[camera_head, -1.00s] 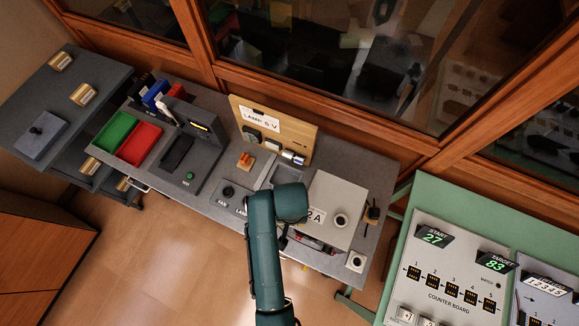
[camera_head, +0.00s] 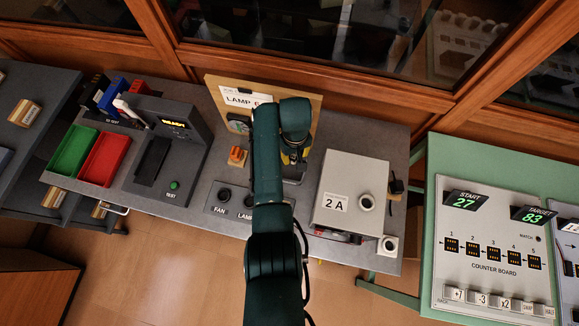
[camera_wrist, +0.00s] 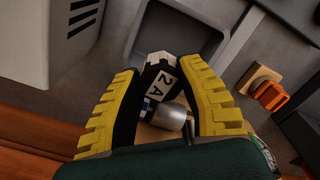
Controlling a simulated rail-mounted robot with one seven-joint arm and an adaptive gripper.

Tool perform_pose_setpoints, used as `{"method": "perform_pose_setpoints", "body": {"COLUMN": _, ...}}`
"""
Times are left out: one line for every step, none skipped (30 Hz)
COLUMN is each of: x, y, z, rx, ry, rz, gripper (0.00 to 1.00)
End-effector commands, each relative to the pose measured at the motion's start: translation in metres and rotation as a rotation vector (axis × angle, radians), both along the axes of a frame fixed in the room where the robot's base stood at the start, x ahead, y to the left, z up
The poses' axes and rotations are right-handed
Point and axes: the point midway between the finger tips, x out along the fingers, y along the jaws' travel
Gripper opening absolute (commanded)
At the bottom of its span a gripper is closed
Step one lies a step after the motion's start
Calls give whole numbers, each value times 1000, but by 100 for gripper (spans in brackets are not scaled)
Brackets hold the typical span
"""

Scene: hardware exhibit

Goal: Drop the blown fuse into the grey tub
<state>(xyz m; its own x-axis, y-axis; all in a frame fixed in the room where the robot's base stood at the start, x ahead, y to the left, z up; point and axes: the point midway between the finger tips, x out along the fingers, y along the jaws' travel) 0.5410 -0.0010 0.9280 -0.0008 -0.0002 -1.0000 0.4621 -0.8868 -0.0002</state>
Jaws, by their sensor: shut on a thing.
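My gripper (camera_wrist: 160,68) has yellow ridged fingers, shut on a small fuse (camera_wrist: 163,82) with a white end, a dark part and a "2 A" label. The fingers cover its sides. The grey tub (camera_wrist: 196,30) lies beyond the fingertips in the wrist view, its inside partly hidden by the fingers. In the head view my arm hides most of the gripper and the fuse, in front of the wooden board (camera_head: 318,98).
A silver cylinder (camera_wrist: 168,115) on the board sits close to the fingers. A grey box marked 2 A (camera_head: 350,180) stands to the right. An orange switch (camera_head: 237,156), a tester (camera_head: 180,140), and green (camera_head: 73,150) and red (camera_head: 105,160) trays are left.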

Motion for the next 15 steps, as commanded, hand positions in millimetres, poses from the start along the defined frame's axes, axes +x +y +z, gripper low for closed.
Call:
{"method": "perform_pose_setpoints", "body": {"x": 0, "y": 0, "z": -13, "rx": 0, "ry": 0, "rz": 0, "gripper": 5}}
{"method": "perform_pose_setpoints", "body": {"x": 0, "y": 0, "z": -17, "rx": 0, "ry": 0, "rz": -1, "gripper": 5}}
{"method": "perform_pose_setpoints", "body": {"x": 0, "y": 0, "z": -23, "rx": 0, "ry": 0, "rz": -1, "gripper": 5}}
{"method": "perform_pose_setpoints", "body": {"x": 0, "y": 0, "z": -28, "rx": 0, "ry": 0, "rz": -1, "gripper": 5}}
{"method": "perform_pose_setpoints", "body": {"x": 0, "y": 0, "z": -32, "rx": 0, "ry": -1, "rz": -1, "gripper": 5}}
{"method": "perform_pose_setpoints", "body": {"x": 0, "y": 0, "z": -38, "rx": 0, "ry": -1, "rz": -1, "gripper": 5}}
{"method": "perform_pose_setpoints", "body": {"x": 0, "y": 0, "z": -41, "rx": 0, "ry": -1, "rz": -1, "gripper": 5}}
{"method": "perform_pose_setpoints", "body": {"x": 0, "y": 0, "z": -44, "rx": 0, "ry": -2, "rz": -1, "gripper": 5}}
{"method": "perform_pose_setpoints", "body": {"x": 0, "y": 0, "z": -48, "rx": 0, "ry": -2, "rz": -1, "gripper": 5}}
{"method": "perform_pose_setpoints", "body": {"x": 0, "y": 0, "z": -49, "rx": 0, "ry": -2, "rz": -2, "gripper": 5}}
{"method": "perform_pose_setpoints", "body": {"x": 0, "y": 0, "z": -50, "rx": 0, "ry": -2, "rz": -2, "gripper": 5}}
{"method": "perform_pose_setpoints", "body": {"x": 0, "y": 0, "z": -51, "rx": 0, "ry": -2, "rz": -2, "gripper": 5}}
{"method": "perform_pose_setpoints", "body": {"x": 0, "y": 0, "z": -50, "rx": 0, "ry": -2, "rz": -2, "gripper": 5}}
{"method": "perform_pose_setpoints", "body": {"x": 0, "y": 0, "z": -50, "rx": 0, "ry": -2, "rz": -2, "gripper": 5}}
{"method": "perform_pose_setpoints", "body": {"x": 0, "y": 0, "z": -49, "rx": 0, "ry": -2, "rz": -2, "gripper": 5}}
